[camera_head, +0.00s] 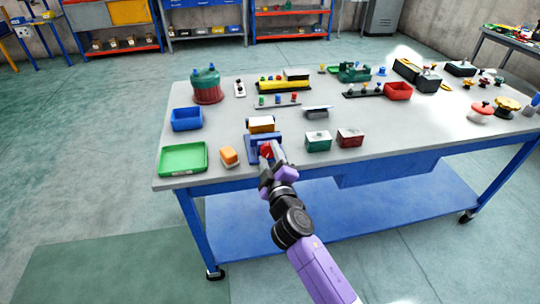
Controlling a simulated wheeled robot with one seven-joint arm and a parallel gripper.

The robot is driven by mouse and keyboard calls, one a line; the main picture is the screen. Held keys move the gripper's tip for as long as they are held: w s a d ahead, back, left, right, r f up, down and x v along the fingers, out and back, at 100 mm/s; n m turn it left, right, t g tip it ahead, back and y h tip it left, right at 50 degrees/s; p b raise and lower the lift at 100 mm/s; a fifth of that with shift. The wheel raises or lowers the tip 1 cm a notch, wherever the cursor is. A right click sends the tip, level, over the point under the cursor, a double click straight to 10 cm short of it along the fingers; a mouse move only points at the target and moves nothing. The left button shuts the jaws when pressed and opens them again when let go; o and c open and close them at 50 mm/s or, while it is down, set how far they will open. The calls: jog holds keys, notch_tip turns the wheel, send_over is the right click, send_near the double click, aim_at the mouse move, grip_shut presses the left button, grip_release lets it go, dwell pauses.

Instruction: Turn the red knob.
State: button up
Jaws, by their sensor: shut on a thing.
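The red knob (265,151) is on the near side of a blue device (252,141) with an orange-tan block on top, close to the table's front edge. My gripper (269,153) reaches in from the lower right and is shut on the red knob. The fingers cover part of the knob, so its turned angle cannot be told.
A green box (318,142) and a dark red box (350,137) stand to the right. The table (400,143) is clear in front of these boxes.

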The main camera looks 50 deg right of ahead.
jog(key=n, duration=0.4)
jog(key=shift+f+n+p, duration=0.15)
jog(key=shift+n+p, duration=0.15)
jog(key=shift+p, duration=0.05)
dwell(0.3)
jog(key=o, duration=1.4)
jog(key=shift+c, duration=0.2)
jog(key=b+v, duration=0.1)
jog(key=v, duration=0.7)
jog(key=shift+b, duration=0.35)
